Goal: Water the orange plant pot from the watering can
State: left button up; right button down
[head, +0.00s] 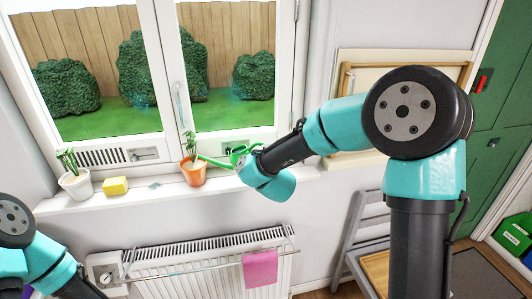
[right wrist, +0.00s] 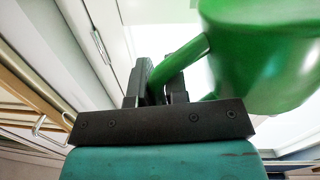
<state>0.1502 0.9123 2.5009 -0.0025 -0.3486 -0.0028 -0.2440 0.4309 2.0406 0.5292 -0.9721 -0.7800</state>
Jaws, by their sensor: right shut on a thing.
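The orange plant pot (head: 193,172) stands upright on the windowsill with a small green plant in it. The green watering can (head: 240,152) is just right of the pot, its thin spout pointing left, the tip at or over the pot's rim; I cannot tell if they touch. No water is visible. My right gripper is shut on the can's green handle, which runs between its dark fingers (right wrist: 157,84) in the right wrist view. The can's body (right wrist: 262,55) fills the upper right there. In the head view my right wrist partly hides the can. My left gripper is out of view.
A white pot with a plant (head: 76,184), a yellow sponge (head: 115,186) and a small grey item (head: 154,185) sit left on the sill (head: 120,201). Below are a radiator (head: 195,268) and a pink cloth (head: 260,269). The window stands behind.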

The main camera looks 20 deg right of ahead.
jog(key=shift+a+r+n, duration=0.2)
jog(key=shift+r+n, duration=0.5)
jog(key=shift+r, duration=0.85)
jog(key=shift+f, duration=0.1)
dwell(1.9)
